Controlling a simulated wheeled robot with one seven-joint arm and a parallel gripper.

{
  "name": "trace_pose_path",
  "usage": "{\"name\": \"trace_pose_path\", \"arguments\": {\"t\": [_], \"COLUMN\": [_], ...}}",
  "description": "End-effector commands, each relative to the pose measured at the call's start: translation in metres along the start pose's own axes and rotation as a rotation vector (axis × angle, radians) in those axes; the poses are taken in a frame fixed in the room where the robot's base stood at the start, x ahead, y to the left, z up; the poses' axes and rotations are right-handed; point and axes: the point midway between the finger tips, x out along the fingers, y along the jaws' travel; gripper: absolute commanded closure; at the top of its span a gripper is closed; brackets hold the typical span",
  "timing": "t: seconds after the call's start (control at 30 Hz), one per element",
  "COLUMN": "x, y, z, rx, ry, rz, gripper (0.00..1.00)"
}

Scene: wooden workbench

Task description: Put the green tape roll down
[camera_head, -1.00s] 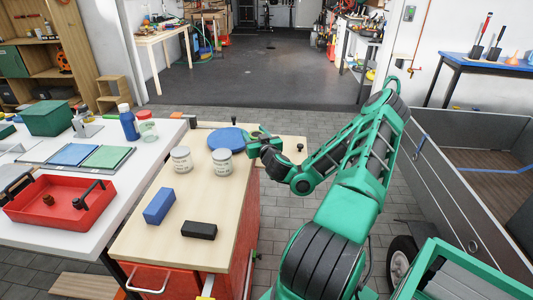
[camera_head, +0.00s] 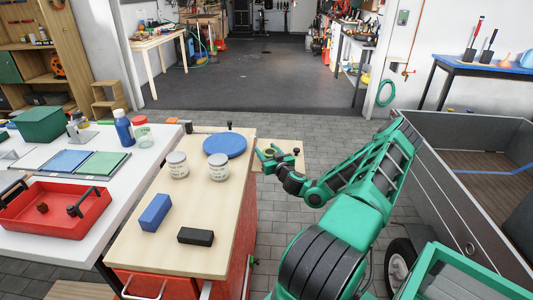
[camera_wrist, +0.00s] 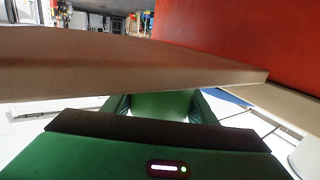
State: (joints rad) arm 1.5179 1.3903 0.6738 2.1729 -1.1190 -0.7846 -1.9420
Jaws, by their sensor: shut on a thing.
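My gripper (camera_head: 268,153) is just off the right edge of the wooden workbench top (camera_head: 190,215), right of the blue disc (camera_head: 225,145). It is shut. In the wrist view a pale green thing (camera_wrist: 162,105), probably the green tape roll, shows between the darker green fingers. Its ring shape cannot be made out. The bench edge (camera_wrist: 120,75) hides the upper part of the fingers there. In the head view the held thing is too small to tell from the green fingers.
A blue block (camera_head: 155,212) and a black block (camera_head: 196,236) lie nearer. The bench front right is clear. A white table with a red tray (camera_head: 60,210) adjoins on the left.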

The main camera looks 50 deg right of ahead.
Motion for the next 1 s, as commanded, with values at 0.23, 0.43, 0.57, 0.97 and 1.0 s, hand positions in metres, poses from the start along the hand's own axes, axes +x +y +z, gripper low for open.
{"name": "trace_pose_path", "arguments": {"t": [0.23, 0.43, 0.57, 0.97, 1.0], "x": [0.0005, 0.0005, 0.0005, -0.0015, -0.0049], "y": [-0.0007, -0.0006, -0.0003, -0.0004, -0.0003], "z": [0.0095, 0.0097, 0.0113, 0.0093, 0.0097], "rx": [0.000, 0.000, 0.000, 0.000, 0.001], "ry": [0.001, 0.001, 0.001, 0.000, 0.000], "rz": [-0.001, -0.001, 0.000, -0.001, 0.000], "gripper": [0.72, 0.72, 0.37, 0.30, 0.30]}}
